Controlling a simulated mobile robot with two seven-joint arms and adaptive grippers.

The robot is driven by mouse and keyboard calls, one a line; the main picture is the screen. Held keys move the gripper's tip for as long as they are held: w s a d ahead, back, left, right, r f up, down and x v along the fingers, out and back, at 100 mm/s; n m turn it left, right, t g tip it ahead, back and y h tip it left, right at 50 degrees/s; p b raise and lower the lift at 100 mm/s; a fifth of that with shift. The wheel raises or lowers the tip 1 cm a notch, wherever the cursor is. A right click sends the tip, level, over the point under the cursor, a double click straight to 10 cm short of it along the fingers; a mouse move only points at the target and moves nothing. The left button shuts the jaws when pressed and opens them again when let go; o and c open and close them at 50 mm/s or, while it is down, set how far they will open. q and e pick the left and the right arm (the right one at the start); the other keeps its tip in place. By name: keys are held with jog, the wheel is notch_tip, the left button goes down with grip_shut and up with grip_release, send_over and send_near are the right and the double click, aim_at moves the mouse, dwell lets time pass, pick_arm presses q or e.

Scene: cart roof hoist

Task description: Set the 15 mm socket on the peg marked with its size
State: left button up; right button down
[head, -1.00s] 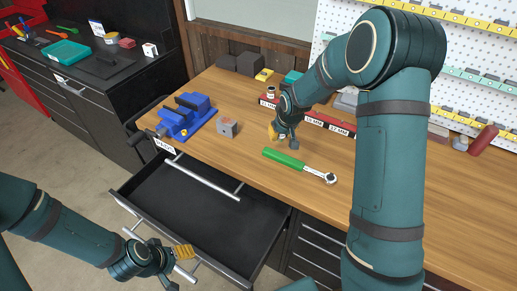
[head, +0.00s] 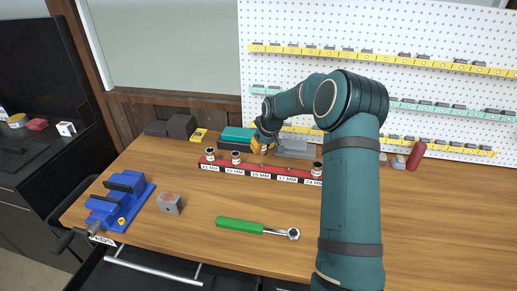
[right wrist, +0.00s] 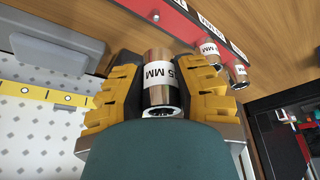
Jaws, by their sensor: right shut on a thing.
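My right gripper (head: 258,147) is shut on a chrome socket (right wrist: 160,82) with a white band; its label is partly turned away and reads "5 MM" at its end. In the right wrist view, yellow fingers grip it from both sides. The red peg rail (head: 207,165) lies on the bench with size labels; the one reading 15 MM (head: 261,175) is near its middle. The gripper is at the rail's middle, close above or behind it. In the right wrist view, a bare peg (right wrist: 155,15) shows beyond the socket, apart from it. My left gripper is out of view.
Sockets stand on the rail at 21 MM (head: 210,154), 19 MM (head: 236,157) and 24 MM (head: 316,170). A green-handled ratchet (head: 240,225), a grey block (head: 170,203) and a blue vise (head: 120,200) lie in front. A grey case (head: 293,150) is behind the rail.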

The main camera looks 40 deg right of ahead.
aim_at(262, 165)
jog(key=shift+f+b, duration=1.8)
jog(key=shift+f, duration=0.6)
jog(key=shift+r, duration=0.15)
jog(key=shift+b, duration=0.3)
jog(key=shift+f+b, duration=1.05)
jog(key=shift+f, duration=0.5)
jog(key=c, duration=0.7)
grip_release()
jog(key=shift+c, duration=0.2)
